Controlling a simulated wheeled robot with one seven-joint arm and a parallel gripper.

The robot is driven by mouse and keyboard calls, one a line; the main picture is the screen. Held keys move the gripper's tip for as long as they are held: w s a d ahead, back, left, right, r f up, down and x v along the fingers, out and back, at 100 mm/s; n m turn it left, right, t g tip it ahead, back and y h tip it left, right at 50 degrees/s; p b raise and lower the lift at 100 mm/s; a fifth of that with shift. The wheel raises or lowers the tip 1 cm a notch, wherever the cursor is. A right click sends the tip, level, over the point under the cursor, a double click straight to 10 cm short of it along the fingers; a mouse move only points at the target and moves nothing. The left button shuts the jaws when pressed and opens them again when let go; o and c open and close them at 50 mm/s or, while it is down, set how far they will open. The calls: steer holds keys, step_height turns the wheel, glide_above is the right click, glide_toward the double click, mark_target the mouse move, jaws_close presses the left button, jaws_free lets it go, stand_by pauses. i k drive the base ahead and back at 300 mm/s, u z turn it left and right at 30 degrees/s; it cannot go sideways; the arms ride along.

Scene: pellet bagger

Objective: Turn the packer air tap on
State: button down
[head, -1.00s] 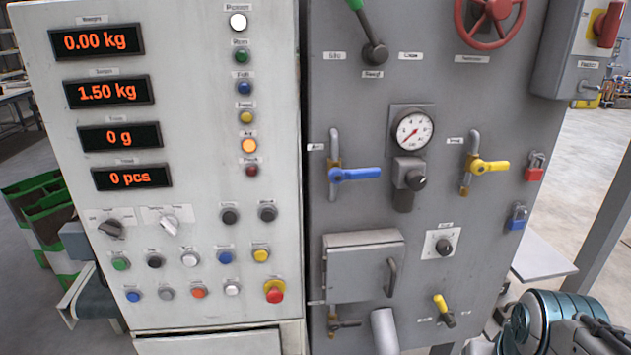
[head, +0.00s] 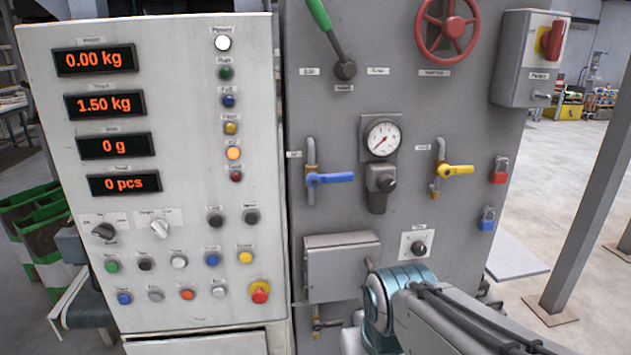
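The round gauge (head: 383,139) has a red needle pointing lower left. My arm enters at the lower right, below the taps and apart from them. My gripper is not in view.
A white control panel (head: 190,300) with displays and buttons stands at the left. A red handwheel (head: 446,25), a green lever (head: 320,15), a red rotary switch (head: 552,38) and two padlocks (head: 500,170) surround the taps. My arm covers the panel's lower right. Open floor lies to the right.

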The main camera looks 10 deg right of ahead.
mark_target(314, 179)
steer(key=z, duration=2.75)
steer(key=k, duration=0.6)
steer(key=u, duration=2.7)
